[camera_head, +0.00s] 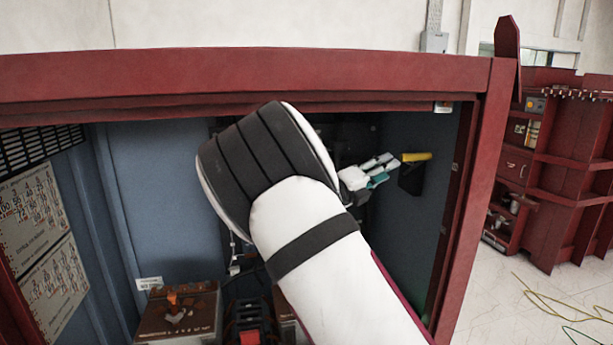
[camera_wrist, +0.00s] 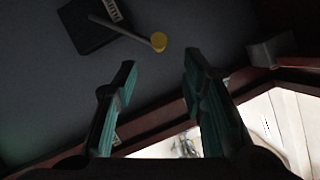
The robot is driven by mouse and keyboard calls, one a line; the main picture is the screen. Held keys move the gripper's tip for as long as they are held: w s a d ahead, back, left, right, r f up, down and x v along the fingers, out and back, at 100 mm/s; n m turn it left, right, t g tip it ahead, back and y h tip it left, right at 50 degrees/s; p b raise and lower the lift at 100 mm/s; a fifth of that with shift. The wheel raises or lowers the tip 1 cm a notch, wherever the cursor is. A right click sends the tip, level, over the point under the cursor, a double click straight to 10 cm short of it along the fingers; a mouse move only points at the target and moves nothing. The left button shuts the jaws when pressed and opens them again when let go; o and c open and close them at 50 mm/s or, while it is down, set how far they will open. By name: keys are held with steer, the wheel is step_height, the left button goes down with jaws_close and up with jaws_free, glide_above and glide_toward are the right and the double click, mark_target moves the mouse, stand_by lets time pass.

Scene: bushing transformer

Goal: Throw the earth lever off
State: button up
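The earth lever shows in the head view as a yellow handle (camera_head: 416,156) on a black mount (camera_head: 411,179), fixed to the inner right wall of the red cabinet. In the wrist view it is a grey rod with a round yellow end (camera_wrist: 159,41), rising from the black mount (camera_wrist: 92,24). My gripper (camera_head: 386,168) is inside the cabinet, just left of the handle. In the wrist view its teal-padded fingers (camera_wrist: 158,72) are apart with nothing between them. The yellow end lies beyond the fingertips, roughly in line with the gap, and looks untouched.
The red cabinet frame (camera_head: 250,75) runs above my arm, with a right post (camera_head: 461,200) close by. Brown boxes (camera_head: 180,312) stand low inside. Another red cabinet (camera_head: 560,150) stands at right, and cables (camera_head: 560,305) lie on the floor.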

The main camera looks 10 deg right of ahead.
steer(key=s+d+f+m+g+y, duration=0.2)
steer(key=s+d+m+g+y, duration=0.15)
steer(key=s+m, duration=0.5)
steer(key=s+d+f+m+g+y, duration=0.25)
steer(key=s+m+y, duration=0.25)
steer(key=s+m, duration=0.4)
steer(key=s+a+r+m+t+y, duration=0.1)
steer(key=s+a+m+t+y, duration=0.3)
steer(key=s+a+m+y, duration=0.6)
steer(key=s+a+m, duration=0.8)
steer(key=s+a, duration=0.1)
steer(key=s, duration=0.4)
steer(key=shift+s+a+r, duration=0.2)
steer(key=shift+a, duration=0.1)
